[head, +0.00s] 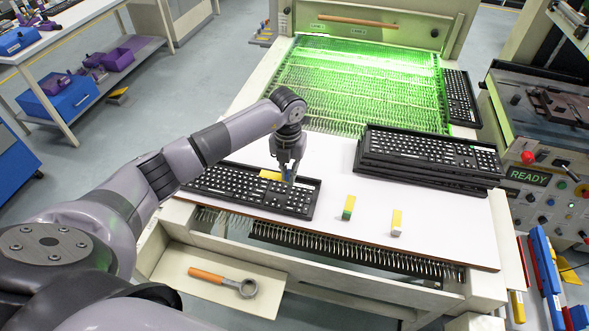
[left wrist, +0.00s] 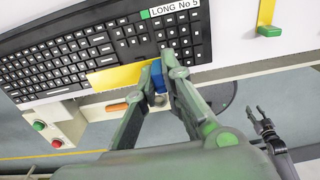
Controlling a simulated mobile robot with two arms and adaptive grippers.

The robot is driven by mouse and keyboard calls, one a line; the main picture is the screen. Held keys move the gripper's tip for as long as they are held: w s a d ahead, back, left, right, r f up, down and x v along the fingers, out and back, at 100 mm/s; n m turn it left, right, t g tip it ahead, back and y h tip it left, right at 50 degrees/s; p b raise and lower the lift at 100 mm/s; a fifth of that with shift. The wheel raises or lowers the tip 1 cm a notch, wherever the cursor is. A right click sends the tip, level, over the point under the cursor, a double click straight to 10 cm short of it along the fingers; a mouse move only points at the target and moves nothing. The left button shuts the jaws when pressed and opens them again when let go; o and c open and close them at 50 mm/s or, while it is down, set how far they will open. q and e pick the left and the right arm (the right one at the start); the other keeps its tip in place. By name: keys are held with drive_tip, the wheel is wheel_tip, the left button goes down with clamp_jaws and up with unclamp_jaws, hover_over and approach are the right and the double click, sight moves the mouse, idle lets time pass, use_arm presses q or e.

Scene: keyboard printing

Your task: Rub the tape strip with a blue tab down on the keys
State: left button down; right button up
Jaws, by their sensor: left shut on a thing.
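The yellow tape strip (head: 270,175) with a blue tab (left wrist: 157,77) lies over the lower rows of the keyboard (head: 225,187) at the left of the white board. My left gripper (head: 287,172) is above the keyboard's right part, pointing down, shut on the blue tab. In the left wrist view the strip (left wrist: 118,77) runs left from the tab along the keyboard's near edge. I cannot tell whether the whole strip touches the keys. My right gripper (left wrist: 257,112) shows at the right of the left wrist view, fingers apart and empty, away from the board.
A stack of keyboards (head: 428,158) is at the right. A pin bed (head: 360,85) glows green behind.

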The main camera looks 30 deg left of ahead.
sight(290, 196)
use_arm(q)
drive_tip(key=shift+d+f+b, duration=0.1)
drive_tip(key=shift+f+b, duration=0.2)
drive_tip(key=shift+f, duration=0.15)
drive_tip(key=shift+f+b, duration=0.45)
drive_tip(key=shift+f, duration=0.2)
wheel_tip(290, 196, down, 5)
drive_tip(key=b, duration=0.3)
drive_tip(key=shift+r, duration=0.2)
drive_tip(key=shift+f+b, duration=0.25)
drive_tip(key=shift+b, duration=0.15)
drive_tip(key=shift+f+b, duration=0.3)
drive_tip(key=shift+f, duration=0.05)
drive_tip(key=c, duration=1.6)
unclamp_jaws()
drive_tip(key=shift+c, duration=0.2)
